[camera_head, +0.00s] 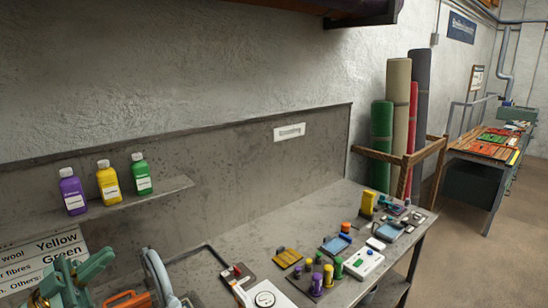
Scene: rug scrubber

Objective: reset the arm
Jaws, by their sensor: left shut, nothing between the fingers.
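My left gripper (77,271) is at the bottom left corner of the head view, teal in colour. It is shut with nothing held, in front of the grey workbench (225,237). It overlaps the lower part of a white sign (42,256) with the words Yellow and Green. My right gripper is not in view.
Purple (73,194), yellow (108,184) and green (141,175) bottles stand on a wall shelf (150,195). An orange object (128,300) and a grey curved hose (156,276) are just right of my gripper. Small devices crowd the bench's right half. Rolled rugs (396,100) stand behind.

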